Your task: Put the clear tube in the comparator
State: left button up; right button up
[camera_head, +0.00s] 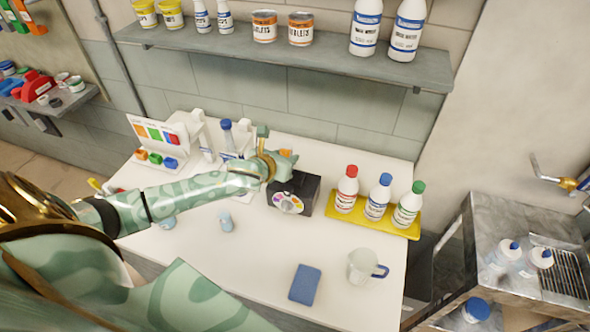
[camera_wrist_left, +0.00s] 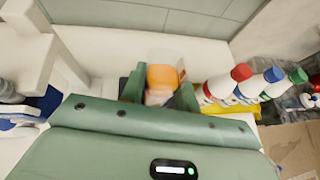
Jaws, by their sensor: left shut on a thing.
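The comparator (camera_head: 307,186) is a black box with a coloured disc on its front, standing on the white bench. My left gripper (camera_head: 281,160) is directly over its top. In the left wrist view the gripper (camera_wrist_left: 160,92) is shut on the clear tube, whose orange cap (camera_wrist_left: 162,76) shows between the green fingers. Below the cap a pale, see-through part shows. The tube's lower end and the comparator's opening are hidden, so I cannot tell whether the tube is inside. My right gripper is out of view.
A yellow tray (camera_head: 378,222) with red-, blue- and green-capped bottles stands close right of the comparator. A white stand (camera_head: 158,135) is behind left. A shelf (camera_head: 290,58) hangs above.

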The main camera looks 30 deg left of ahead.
pick_arm(q)
jog(key=w+f, duration=0.2)
jog(key=f, duration=0.1)
jog(key=w+f+b, duration=0.1)
jog(key=shift+w+d+f, duration=0.15)
jog(key=shift+d+f, duration=0.15)
jog(key=shift+f, duration=0.1)
jog(key=shift+w+f+b, duration=0.1)
jog(key=shift+f+b, duration=0.25)
jog(key=shift+f, duration=1.25)
jog(key=shift+f, duration=0.1)
jog(key=o, duration=1.1)
jog(key=shift+s+r, duration=0.3)
jog(key=p+v, duration=0.2)
jog(key=v, duration=0.9)
jog(key=shift+s+r, duration=0.1)
jog(key=shift+s, duration=0.05)
